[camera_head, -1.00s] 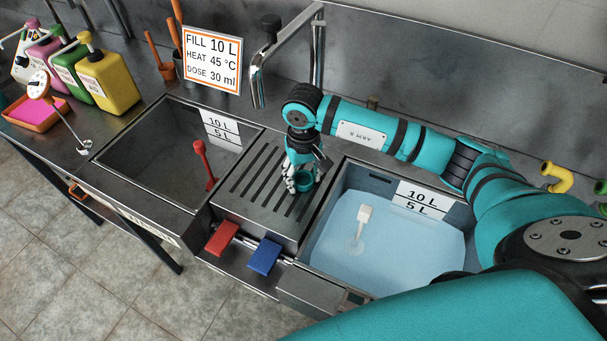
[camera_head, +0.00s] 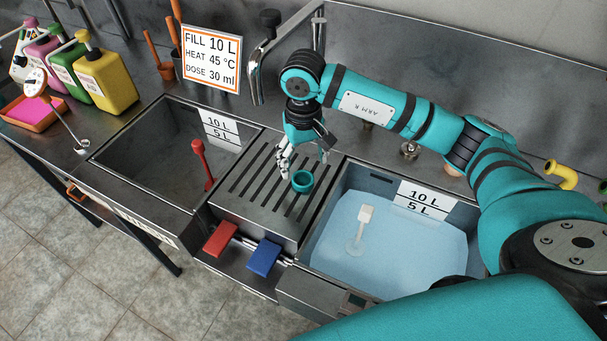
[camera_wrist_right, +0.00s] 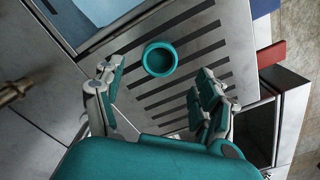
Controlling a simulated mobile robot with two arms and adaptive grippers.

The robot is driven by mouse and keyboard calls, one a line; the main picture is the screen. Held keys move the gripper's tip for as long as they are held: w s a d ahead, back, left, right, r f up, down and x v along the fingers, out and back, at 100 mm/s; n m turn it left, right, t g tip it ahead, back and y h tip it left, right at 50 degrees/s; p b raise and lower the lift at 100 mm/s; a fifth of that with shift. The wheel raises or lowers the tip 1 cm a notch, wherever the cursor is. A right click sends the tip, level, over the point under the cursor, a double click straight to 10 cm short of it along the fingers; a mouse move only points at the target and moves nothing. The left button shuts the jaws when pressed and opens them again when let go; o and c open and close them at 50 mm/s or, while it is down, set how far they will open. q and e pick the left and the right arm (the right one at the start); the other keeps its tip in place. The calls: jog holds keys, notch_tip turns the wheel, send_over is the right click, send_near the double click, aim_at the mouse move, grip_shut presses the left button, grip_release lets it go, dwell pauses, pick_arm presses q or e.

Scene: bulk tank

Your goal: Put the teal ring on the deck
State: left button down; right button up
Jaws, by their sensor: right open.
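The teal ring (camera_head: 302,181) rests on the slotted metal deck (camera_head: 243,202) between the two basins, near the deck's right side. In the right wrist view the ring (camera_wrist_right: 159,59) lies on the slats beyond the fingertips, and its open centre shows. My right gripper (camera_head: 303,165) is open and empty, just behind and above the ring. In the right wrist view its two fingers (camera_wrist_right: 157,85) are spread wide with nothing between them. The ring looks clear of both fingers. My left gripper is not in view.
The left basin (camera_head: 107,161) is empty-looking with a red-handled plug (camera_head: 199,152). The right basin (camera_head: 335,215) holds water and a white plug (camera_head: 364,214). A faucet (camera_head: 256,80) stands behind the deck. Red (camera_head: 220,238) and blue (camera_head: 264,257) pedals sit in front. Jugs (camera_head: 106,80) stand back left.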

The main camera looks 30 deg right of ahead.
aim_at(303, 180)
notch_tip(303, 180, up, 6)
jog(key=b, duration=0.1)
dwell(0.6)
